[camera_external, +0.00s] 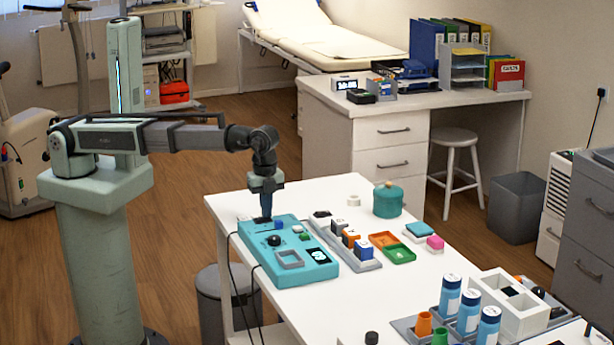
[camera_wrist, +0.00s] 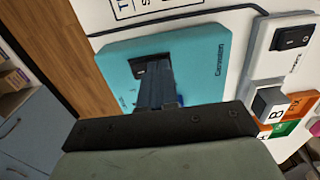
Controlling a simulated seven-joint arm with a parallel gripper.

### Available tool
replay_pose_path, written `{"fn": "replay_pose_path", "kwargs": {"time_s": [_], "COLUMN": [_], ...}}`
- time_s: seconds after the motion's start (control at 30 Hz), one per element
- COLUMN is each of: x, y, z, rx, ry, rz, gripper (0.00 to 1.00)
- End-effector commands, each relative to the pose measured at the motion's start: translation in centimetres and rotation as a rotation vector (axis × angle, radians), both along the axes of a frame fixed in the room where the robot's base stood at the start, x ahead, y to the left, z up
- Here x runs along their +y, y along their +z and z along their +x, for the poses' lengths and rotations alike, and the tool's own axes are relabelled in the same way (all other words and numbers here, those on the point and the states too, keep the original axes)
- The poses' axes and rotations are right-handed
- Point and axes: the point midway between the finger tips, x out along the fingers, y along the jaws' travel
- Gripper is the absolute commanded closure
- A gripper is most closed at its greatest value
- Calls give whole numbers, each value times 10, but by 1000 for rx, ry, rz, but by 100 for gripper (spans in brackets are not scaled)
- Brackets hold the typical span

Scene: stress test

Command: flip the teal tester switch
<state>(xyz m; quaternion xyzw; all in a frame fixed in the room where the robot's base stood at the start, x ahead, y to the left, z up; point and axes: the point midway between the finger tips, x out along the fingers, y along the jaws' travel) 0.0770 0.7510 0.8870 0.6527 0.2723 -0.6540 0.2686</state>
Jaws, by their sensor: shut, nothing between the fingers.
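The teal tester (camera_external: 318,268) is a flat box at the left edge of the white table, with a black knob, a small display and a grey square frame on top. My gripper (camera_external: 266,214) points down over its far left corner, fingers shut and empty. In the wrist view the teal tester (camera_wrist: 205,50) lies under the fingers (camera_wrist: 152,68), with a dark panel partly covered by their tips. I cannot tell whether they touch it. The tester's switch is not clearly visible; the fingers may hide it. A blue piece (camera_external: 279,225) sits beside the fingers.
Beside the tester stands a grey tray (camera_external: 364,265) with lettered blocks; a black rocker switch (camera_wrist: 291,38) is on its pale surface. Orange and green trays (camera_external: 398,254), a teal round pot (camera_external: 388,201) and blue bottles (camera_external: 469,311) stand further right. Cables hang off the left edge.

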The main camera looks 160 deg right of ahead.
Motion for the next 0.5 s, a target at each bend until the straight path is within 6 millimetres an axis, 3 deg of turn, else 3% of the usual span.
{"fn": "replay_pose_path", "kwargs": {"time_s": [0.5], "x": [1], "y": [-4], "z": [-1], "rx": [0], "ry": [0], "rz": [-1], "gripper": [100]}}
